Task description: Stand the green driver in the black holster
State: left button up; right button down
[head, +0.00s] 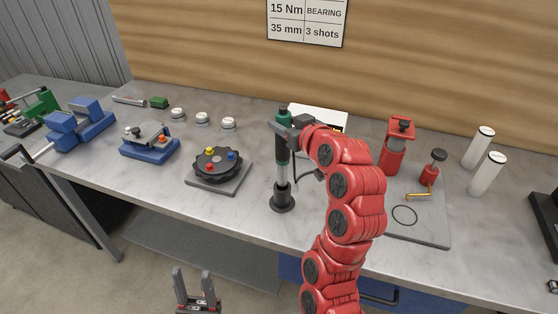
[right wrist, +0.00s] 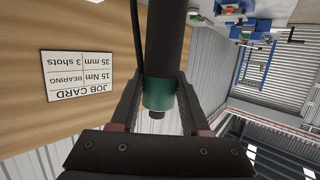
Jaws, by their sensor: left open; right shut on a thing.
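The green driver (head: 281,148) is upright, with a dark top, a green body and a silver lower part. Its lower end meets the black holster (head: 282,203), a short tube on a round base on the bench; I cannot tell how deep it sits. My right gripper (head: 284,128) is shut on the driver's upper body. In the right wrist view, the fingers (right wrist: 160,108) flank the driver's green band (right wrist: 158,94). My left gripper (head: 195,290) is open and empty, low in front of the bench.
A black knobbed turntable (head: 218,164) and a blue fixture (head: 149,144) stand left of the holster. A grey board (head: 434,230) with red tools lies to the right, behind my right arm. White cylinders (head: 485,174) stand further right. A black cable hangs near the driver.

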aim_at(286, 151)
notch_tip(286, 151, down, 8)
jog(key=shift+r+p, duration=0.1)
jog(key=shift+p, duration=1.05)
jog(key=shift+f, duration=0.25)
jog(key=shift+c, duration=1.9)
grip_release()
jog(key=shift+r, duration=0.1)
